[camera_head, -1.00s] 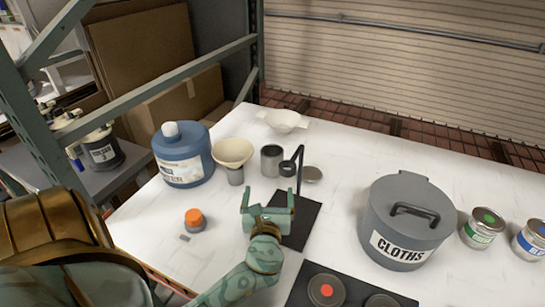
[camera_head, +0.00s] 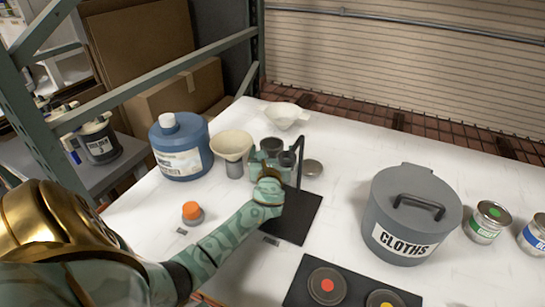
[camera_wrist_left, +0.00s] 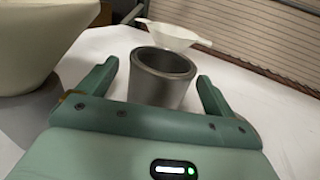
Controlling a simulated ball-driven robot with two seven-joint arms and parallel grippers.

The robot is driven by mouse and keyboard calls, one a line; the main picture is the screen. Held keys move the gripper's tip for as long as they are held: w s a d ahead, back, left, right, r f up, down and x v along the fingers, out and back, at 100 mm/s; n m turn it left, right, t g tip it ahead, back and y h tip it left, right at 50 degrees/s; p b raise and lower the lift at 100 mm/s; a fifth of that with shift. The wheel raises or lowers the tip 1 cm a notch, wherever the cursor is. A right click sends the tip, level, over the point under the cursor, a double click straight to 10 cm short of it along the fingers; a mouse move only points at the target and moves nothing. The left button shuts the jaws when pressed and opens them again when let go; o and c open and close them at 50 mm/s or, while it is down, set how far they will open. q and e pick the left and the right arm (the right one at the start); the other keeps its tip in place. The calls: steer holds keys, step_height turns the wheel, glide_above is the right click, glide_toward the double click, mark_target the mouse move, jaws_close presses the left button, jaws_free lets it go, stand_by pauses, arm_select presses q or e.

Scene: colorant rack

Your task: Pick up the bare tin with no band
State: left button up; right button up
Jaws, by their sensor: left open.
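The bare tin (camera_head: 271,145) is a plain grey metal can with an open top and no band, standing on the white table. In the left wrist view the tin (camera_wrist_left: 162,80) stands upright between my open fingers, with a gap on each side. My left gripper (camera_head: 268,163) is open just in front of the tin in the head view and hides its lower part. The left gripper also shows in the left wrist view (camera_wrist_left: 155,85). My right gripper is out of view.
A cream funnel (camera_head: 232,146) and a blue jug (camera_head: 181,150) stand left of the tin. A black stand (camera_head: 298,165) is close on its right. A white strainer (camera_head: 285,115) lies behind. The grey CLOTHS bin (camera_head: 410,215) and banded tins (camera_head: 488,222) are farther right.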

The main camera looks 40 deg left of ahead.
arm_select(q)
steer(key=shift+r, duration=0.1)
steer(key=c, duration=1.1)
steer(key=shift+o, duration=0.2)
